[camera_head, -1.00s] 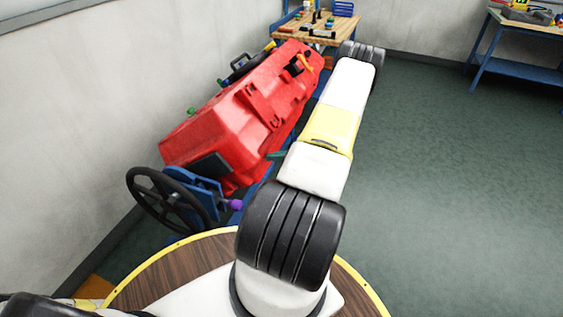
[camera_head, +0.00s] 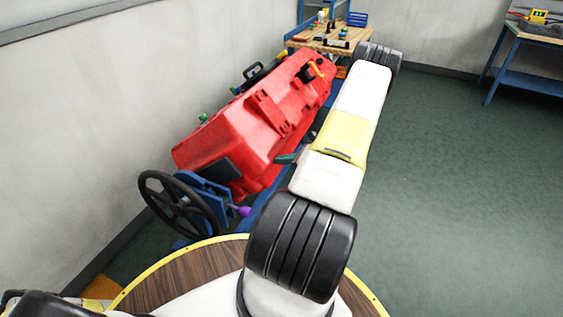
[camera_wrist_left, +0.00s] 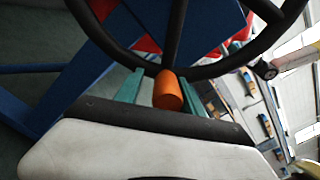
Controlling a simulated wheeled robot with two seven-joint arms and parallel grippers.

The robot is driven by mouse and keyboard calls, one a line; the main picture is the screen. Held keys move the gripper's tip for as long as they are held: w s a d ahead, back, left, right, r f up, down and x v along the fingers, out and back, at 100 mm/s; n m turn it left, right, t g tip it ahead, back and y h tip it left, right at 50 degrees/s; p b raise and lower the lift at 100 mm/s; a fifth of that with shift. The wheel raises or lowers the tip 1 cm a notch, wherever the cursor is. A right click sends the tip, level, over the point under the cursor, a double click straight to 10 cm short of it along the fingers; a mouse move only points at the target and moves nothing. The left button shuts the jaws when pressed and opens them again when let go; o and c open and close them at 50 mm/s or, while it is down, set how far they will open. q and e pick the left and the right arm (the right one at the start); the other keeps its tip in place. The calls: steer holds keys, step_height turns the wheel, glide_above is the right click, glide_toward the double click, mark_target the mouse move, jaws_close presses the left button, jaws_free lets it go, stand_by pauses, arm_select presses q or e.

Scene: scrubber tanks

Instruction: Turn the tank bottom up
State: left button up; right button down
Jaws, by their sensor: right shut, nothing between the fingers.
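The long red tank (camera_head: 235,130) lies along the wall on a blue frame (camera_head: 262,195), its far end toward the workbench. A black handwheel (camera_head: 178,205) is at the near end; its rim and spokes also fill the top of the left wrist view (camera_wrist_left: 178,35). In the left wrist view an orange knob (camera_wrist_left: 168,91) shows between the teal fingers of my left gripper (camera_wrist_left: 160,88), which stand apart with a visible gap. I cannot tell if they touch it. My right gripper (camera_head: 286,158) is shut and empty beside the tank's right side, mostly hidden by my right arm.
A purple knob (camera_head: 242,210) sticks out of the blue frame near the handwheel. A wooden workbench (camera_head: 322,40) with tools stands beyond the tank, and a blue table (camera_head: 530,60) is at the far right. The green floor (camera_head: 460,190) on the right is clear.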

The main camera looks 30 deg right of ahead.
arm_select(q)
steer(key=shift+o, duration=0.8)
steer(key=shift+a, duration=0.1)
